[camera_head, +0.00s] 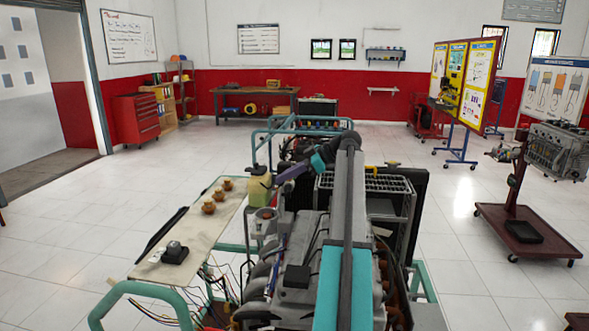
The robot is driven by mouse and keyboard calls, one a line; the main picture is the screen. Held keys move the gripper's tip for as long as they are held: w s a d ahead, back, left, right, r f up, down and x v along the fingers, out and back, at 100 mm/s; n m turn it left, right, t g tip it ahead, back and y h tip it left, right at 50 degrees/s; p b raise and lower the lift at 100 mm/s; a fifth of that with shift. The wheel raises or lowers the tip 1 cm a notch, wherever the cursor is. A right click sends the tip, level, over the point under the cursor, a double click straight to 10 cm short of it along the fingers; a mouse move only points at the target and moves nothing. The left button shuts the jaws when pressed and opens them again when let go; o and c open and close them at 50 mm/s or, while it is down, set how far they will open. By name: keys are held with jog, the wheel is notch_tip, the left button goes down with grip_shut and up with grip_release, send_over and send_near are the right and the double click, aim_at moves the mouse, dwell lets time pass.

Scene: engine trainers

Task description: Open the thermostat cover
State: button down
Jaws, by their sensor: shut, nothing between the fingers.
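The engine trainer (302,255) stands in front of me in a teal tube frame. My arm rises over the engine, bends at the top and reaches down to the left. My gripper (277,181) is at the end of the arm, small and dark, above the far left part of the engine. It is shut and appears empty. It is beside a pale yellow bottle (260,192) with a dark cap; I cannot tell whether they touch. I cannot make out the thermostat cover; my arm hides part of the engine.
A beige panel (190,232) with several orange-brown parts and a black switch box (175,252) runs along the left. A dark radiator (412,190) stands behind right. A red engine stand (527,232) is farther right. Tiled floor is clear on both sides.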

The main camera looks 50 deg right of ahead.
aim_at(281, 190)
jog(key=shift+w+a+f, duration=0.3)
jog(key=shift+w+a, duration=0.15)
jog(key=shift+w, duration=0.05)
jog(key=shift+s+d+f+p, duration=0.8)
jog(key=shift+s+d+f, duration=0.1)
jog(key=shift+s+d, duration=0.1)
jog(key=shift+s+f, duration=0.3)
jog(key=shift+d+f, duration=0.2)
jog(key=shift+d, duration=0.05)
jog(key=shift+a, duration=0.1)
jog(key=shift+r, duration=0.1)
jog(key=shift+w, duration=0.1)
